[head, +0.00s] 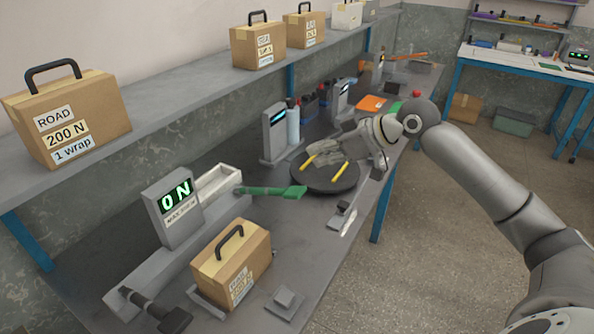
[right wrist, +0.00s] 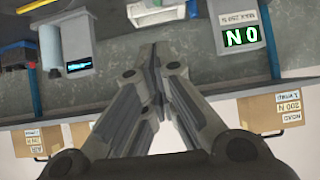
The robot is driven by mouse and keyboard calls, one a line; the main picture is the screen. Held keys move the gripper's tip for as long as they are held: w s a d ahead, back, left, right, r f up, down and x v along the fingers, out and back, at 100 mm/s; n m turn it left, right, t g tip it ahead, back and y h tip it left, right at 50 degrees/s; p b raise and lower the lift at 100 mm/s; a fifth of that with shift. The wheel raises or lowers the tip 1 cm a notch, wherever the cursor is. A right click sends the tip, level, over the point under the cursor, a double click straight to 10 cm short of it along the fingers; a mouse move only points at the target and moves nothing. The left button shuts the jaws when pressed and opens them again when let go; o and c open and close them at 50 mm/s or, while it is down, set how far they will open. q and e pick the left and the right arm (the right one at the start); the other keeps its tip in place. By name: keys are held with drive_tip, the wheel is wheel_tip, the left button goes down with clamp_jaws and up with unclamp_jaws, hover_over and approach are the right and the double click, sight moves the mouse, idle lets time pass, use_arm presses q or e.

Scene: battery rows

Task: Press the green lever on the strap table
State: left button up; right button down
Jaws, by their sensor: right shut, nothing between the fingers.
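The green lever (head: 272,191) sticks out to the right from the grey strap device, whose display (head: 175,200) reads 0 N. The same display shows upside down in the right wrist view (right wrist: 242,38). My right gripper (head: 312,160) is above the black round plate, behind and to the right of the lever tip and apart from it. In the right wrist view its fingers (right wrist: 154,55) are shut with nothing between them. I cannot make out the lever in that view. My left gripper is not in view.
A cardboard box with a handle (head: 232,262) sits in front of the display on the bench. The black round plate (head: 325,186) bears yellow bars. A white tray (head: 219,183) lies behind the lever. A shelf (head: 175,127) with labelled boxes runs above the bench.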

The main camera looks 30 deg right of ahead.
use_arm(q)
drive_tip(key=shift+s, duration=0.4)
use_arm(e)
drive_tip(key=shift+s, duration=0.2)
drive_tip(key=shift+w, duration=0.1)
drive_tip(key=p, duration=0.3)
hover_over(296, 190)
drive_tip(key=w, duration=0.1)
drive_tip(key=f, duration=0.3)
drive_tip(key=a+f, duration=0.1)
drive_tip(key=f, duration=0.1)
drive_tip(key=shift+w+f, duration=0.1)
drive_tip(key=shift+f, duration=0.2)
drive_tip(key=shift+s+d+f, duration=0.15)
drive_tip(key=shift+s+f, duration=0.05)
drive_tip(key=shift+f, duration=0.45)
drive_tip(key=shift+s+d+f, duration=0.15)
drive_tip(key=shift+f, duration=0.45)
drive_tip(key=shift+s+d+f, duration=0.2)
drive_tip(key=shift+s+f, duration=0.15)
drive_tip(key=shift+f, duration=0.2)
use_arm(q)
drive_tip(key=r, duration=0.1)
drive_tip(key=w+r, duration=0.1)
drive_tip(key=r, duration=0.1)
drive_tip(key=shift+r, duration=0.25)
use_arm(e)
drive_tip(key=shift+f, duration=0.25)
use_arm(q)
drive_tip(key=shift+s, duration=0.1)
